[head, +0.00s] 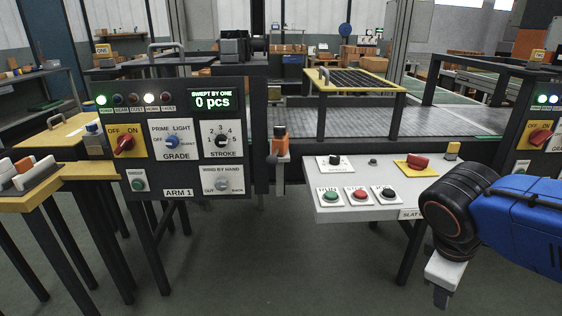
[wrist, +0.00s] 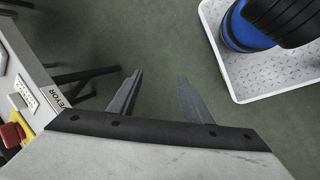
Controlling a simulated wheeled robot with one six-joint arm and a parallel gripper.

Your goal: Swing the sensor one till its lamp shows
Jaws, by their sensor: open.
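An orange and black block (head: 280,143), which looks like a sensor head on a grey bracket, stands between the ARM 1 panel (head: 175,141) and the conveyor. I cannot read a name on it. The panel's lamp row has a green lamp (head: 101,100) and a whitish lamp (head: 150,100) lit; the others look dark or dim. Which lamp belongs to the sensor is unclear. My gripper (head: 440,297) hangs low at the right in the head view, far from the block. In the wrist view my gripper (wrist: 160,76) is open and empty over the floor.
The sloped control desk (head: 370,208) with push buttons and a red knob (head: 418,161) lies between my gripper and the block. The slatted conveyor (head: 395,122) runs behind it. A yellow table (head: 92,171) stands at left. The floor (head: 280,265) in front is clear.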

